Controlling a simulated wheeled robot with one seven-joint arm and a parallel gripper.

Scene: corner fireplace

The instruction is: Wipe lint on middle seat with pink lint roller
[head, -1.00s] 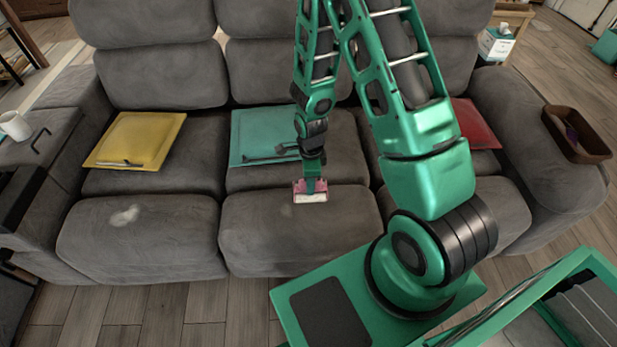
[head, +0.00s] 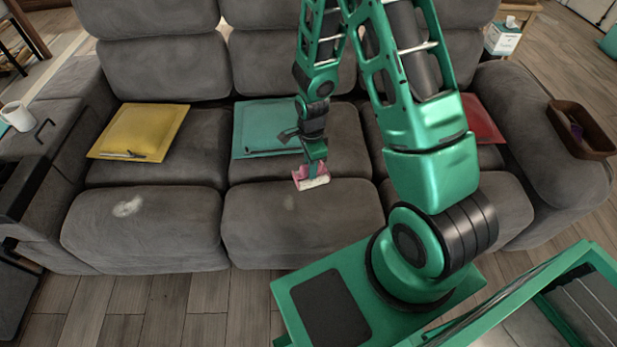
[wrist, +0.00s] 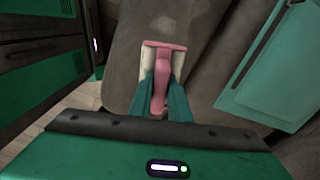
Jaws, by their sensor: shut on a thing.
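My gripper (head: 315,157) is shut on the handle of the pink lint roller (head: 312,182). In the wrist view the pink roller (wrist: 161,72) points away between the two green fingers (wrist: 163,92), with its white roll partly showing. The roller is over the middle seat (head: 305,235), near the middle of its cushion; I cannot tell if it touches. A very faint pale patch (head: 289,202) shows on the middle seat just left of and below the roller. A clearer white lint patch (head: 127,207) lies on the left seat.
A yellow cushion (head: 150,125) lies on the left seat, a teal cushion (head: 258,122) behind the roller, and a red cushion (head: 482,118) on the right seat. A brown basket (head: 590,140) sits on the right armrest and a white mug (head: 18,114) at the left.

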